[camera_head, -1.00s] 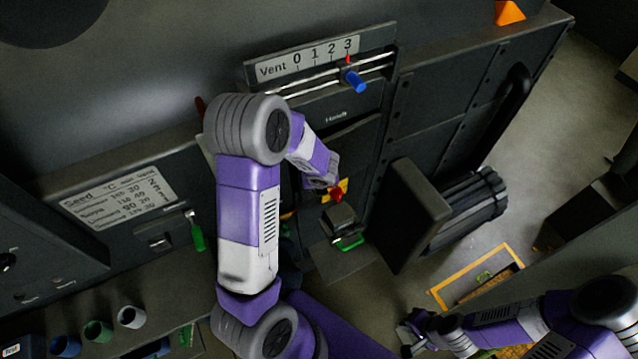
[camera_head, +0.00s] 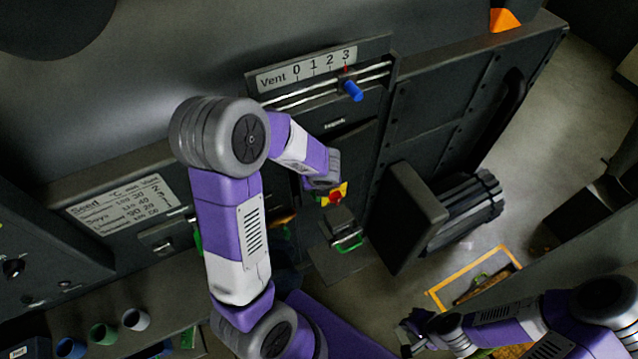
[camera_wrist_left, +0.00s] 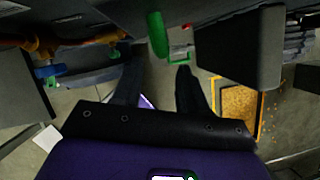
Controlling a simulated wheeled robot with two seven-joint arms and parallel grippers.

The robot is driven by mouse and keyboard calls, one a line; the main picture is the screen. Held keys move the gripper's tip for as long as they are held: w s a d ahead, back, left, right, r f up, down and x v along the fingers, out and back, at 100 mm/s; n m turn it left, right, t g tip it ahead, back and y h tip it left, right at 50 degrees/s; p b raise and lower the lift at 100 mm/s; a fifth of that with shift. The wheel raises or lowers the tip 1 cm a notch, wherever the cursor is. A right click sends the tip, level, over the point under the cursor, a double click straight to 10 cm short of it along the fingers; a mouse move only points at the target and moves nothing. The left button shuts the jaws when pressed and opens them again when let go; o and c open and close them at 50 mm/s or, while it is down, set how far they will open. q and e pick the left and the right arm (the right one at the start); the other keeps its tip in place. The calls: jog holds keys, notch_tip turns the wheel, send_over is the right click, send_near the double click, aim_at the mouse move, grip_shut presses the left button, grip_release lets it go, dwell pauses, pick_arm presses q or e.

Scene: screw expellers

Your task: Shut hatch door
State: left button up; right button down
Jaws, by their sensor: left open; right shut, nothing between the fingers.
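The label "Hatch" (camera_head: 335,123) is on the dark machine front, above a dark panel (camera_head: 352,148) that my left arm partly covers. I cannot tell whether this panel is the hatch door, or how far it is open. Below it are a red knob on a yellow plate (camera_head: 338,193) and a dark block with a green handle (camera_head: 348,243). My left gripper (camera_wrist_left: 157,88) is open and empty in the left wrist view, its fingers pointing toward a green handle (camera_wrist_left: 157,35), apart from it. My right gripper (camera_head: 412,328) is shut and empty at lower right, away from the machine.
A vent slider with a blue knob (camera_head: 352,91) is above the hatch label. A dark box with a ribbed cylinder (camera_head: 465,210) juts out on the right. Several coloured cups (camera_head: 103,334) stand at lower left.

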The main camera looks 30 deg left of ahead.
pick_arm(q)
jog(key=shift+c, duration=0.3)
jog(key=shift+d+f, duration=0.15)
jog(key=shift+f, duration=0.05)
jog(key=shift+c, duration=1.2)
jog(key=shift+n+g+y, duration=0.5)
jog(key=shift+g+y, duration=0.3)
jog(key=shift+g, duration=0.1)
jog(key=d+f, duration=0.1)
jog(key=s+d+f, duration=0.1)
jog(key=f, duration=0.1)
jog(key=s+d+f, duration=0.1)
jog(key=d+f, duration=0.1)
jog(key=shift+s+b, duration=0.1)
jog(key=shift+b, duration=0.2)
grip_shut()
jog(key=s+d+f+n+y, duration=0.2)
jog(key=s+d+f+y, duration=0.1)
jog(key=f+y, duration=0.15)
notch_tip(320, 180, up, 6)
jog(key=d+n+t+y+b, duration=0.2)
jog(key=t+y, duration=0.3)
jog(key=y, duration=0.3)
jog(key=p+x, duration=0.1)
jog(key=x, duration=1.3)
jog(key=shift+f+p, duration=0.2)
jog(key=shift+p, duration=0.15)
